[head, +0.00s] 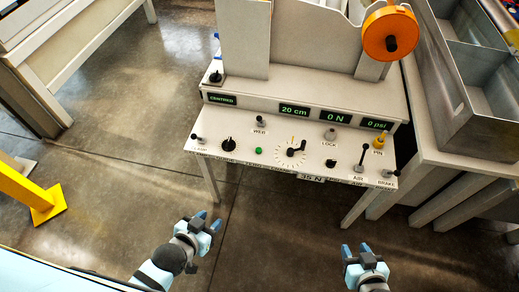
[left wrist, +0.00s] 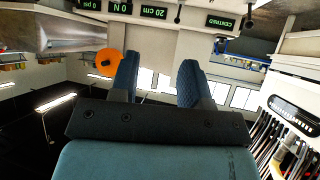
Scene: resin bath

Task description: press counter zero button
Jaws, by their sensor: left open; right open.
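A small green button (head: 258,150) sits on the sloping front panel (head: 225,148) of the grey machine, between a black knob and a white dial; I cannot read its label. A display reading 20 cm (head: 294,110) is above it and also shows upside down in the left wrist view (left wrist: 153,12). My left gripper (head: 208,220) is open and empty, in front of the panel and apart from it. Its two blue fingers also show in the left wrist view (left wrist: 160,65). My right gripper (head: 356,249) is open and empty, farther right in front of the machine.
The panel also has a black knob (head: 228,144), a dial (head: 290,152), a yellow PIN knob (head: 379,141) and levers. An orange wheel (head: 390,34) is above right. A metal bin (head: 470,110) stands at right, a yellow post (head: 45,204) at left. Floor before the panel is clear.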

